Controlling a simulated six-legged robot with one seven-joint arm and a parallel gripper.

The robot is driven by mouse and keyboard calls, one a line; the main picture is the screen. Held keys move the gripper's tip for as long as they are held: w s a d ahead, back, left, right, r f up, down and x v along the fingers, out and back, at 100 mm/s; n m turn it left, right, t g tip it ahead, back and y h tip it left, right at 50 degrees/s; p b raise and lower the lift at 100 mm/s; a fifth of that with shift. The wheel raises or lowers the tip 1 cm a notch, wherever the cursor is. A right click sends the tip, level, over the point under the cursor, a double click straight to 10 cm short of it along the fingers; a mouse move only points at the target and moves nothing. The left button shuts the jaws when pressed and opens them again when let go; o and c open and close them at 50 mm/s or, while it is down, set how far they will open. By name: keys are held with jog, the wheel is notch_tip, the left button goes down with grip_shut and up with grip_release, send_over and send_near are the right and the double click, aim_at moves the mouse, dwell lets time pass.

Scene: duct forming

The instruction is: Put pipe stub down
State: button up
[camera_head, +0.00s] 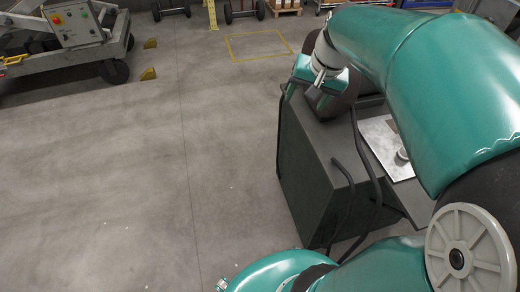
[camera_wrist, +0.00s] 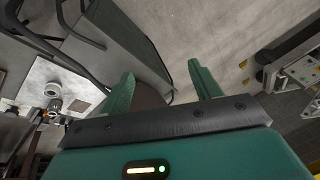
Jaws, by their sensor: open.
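My gripper (camera_wrist: 160,68) is open in the wrist view, its two green fingers wide apart with nothing held between them. A small grey round piece (camera_wrist: 53,90), which may be the pipe stub, sits on a pale plate (camera_wrist: 36,82) at the left of the wrist view, well apart from the fingers. In the head view a pale round piece (camera_head: 402,155) shows on the same plate (camera_head: 378,134), partly hidden by my arm. My fingers are hard to make out in the head view.
A dark cabinet (camera_head: 310,175) with black bent tubes (camera_head: 358,150) stands beside the plate. A dark brown rounded form (camera_wrist: 150,96) shows beyond my fingers. A grey wheeled machine (camera_head: 75,45) stands at the far left. The concrete floor (camera_head: 130,190) between is clear.

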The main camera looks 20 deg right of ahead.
jog(key=s+a+n+t, duration=0.1)
jog(key=s+a+n, duration=0.6)
jog(key=a, duration=0.9)
jog(key=s, duration=0.3)
jog(key=shift+s+a+f+t+h, duration=0.2)
jog(key=shift+a+f+t+h, duration=0.1)
jog(key=shift+t, duration=0.1)
jog(key=shift+o, duration=0.5)
